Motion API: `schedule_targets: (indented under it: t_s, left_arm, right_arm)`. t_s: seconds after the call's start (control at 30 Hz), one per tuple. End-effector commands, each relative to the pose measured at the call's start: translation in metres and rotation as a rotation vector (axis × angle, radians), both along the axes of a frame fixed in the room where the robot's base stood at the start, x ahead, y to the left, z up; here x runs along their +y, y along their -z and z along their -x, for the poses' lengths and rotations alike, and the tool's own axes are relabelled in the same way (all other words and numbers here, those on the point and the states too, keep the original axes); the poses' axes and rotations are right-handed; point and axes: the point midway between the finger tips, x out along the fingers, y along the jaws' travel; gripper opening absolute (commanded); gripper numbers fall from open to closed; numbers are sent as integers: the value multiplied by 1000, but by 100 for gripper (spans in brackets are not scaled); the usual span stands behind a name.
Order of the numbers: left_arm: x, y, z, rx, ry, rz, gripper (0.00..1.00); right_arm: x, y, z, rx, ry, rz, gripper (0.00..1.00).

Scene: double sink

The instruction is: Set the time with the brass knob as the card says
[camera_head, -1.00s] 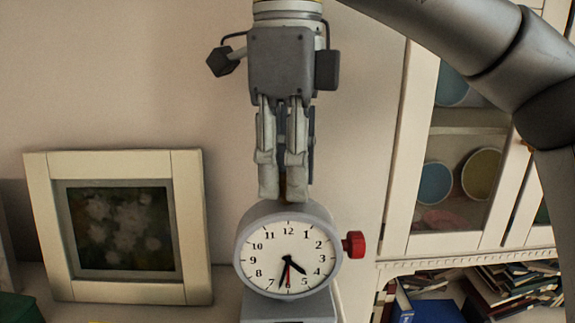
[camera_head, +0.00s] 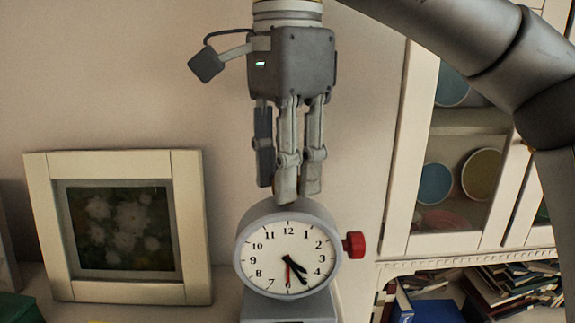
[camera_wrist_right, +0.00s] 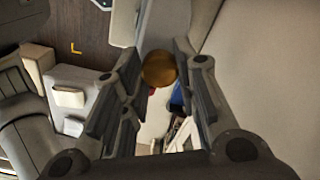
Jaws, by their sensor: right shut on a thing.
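A grey round clock (camera_head: 250,222) stands on a grey base (camera_head: 288,307), its white dial (camera_head: 270,262) facing me. Its two black hands lie close together at the lower right: the short one near 4, the long one between 4 and 5. A thin red hand points near 6. My right gripper (camera_head: 297,195) points straight down on the clock's top and is shut on the brass knob, which shows between its fingers in the right wrist view (camera_wrist_right: 158,67). A red knob (camera_head: 354,245) sticks out of the clock's right side. I see no readable card.
A framed flower picture (camera_head: 120,230) stands left of the clock. A cabinet (camera_head: 399,190) with dishes is at the right, above a shelf of books (camera_head: 490,295). A dark green thing (camera_head: 18,308) is at the lower left. My left gripper is out of view.

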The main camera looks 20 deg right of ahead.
Motion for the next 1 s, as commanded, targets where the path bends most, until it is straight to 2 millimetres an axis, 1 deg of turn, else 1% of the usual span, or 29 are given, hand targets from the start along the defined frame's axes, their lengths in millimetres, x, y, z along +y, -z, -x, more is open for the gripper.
schedule_targets:
  t_s: [0.2, 0.57, 0.6, 0.77, 1.0]
  left_arm:
    - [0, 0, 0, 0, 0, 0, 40]
    - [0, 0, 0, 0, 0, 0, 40]
    - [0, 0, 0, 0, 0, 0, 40]
    - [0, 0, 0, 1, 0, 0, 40]
    - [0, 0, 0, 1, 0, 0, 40]
  right_arm:
    - [0, 0, 0, -1, -33, 0, 4]
    - [0, 0, 0, -1, -36, 0, 4]
    - [0, 0, 0, -1, -35, 0, 29]
    - [0, 0, 0, 0, -35, 0, 50]
    - [0, 0, 0, 0, -35, 0, 51]
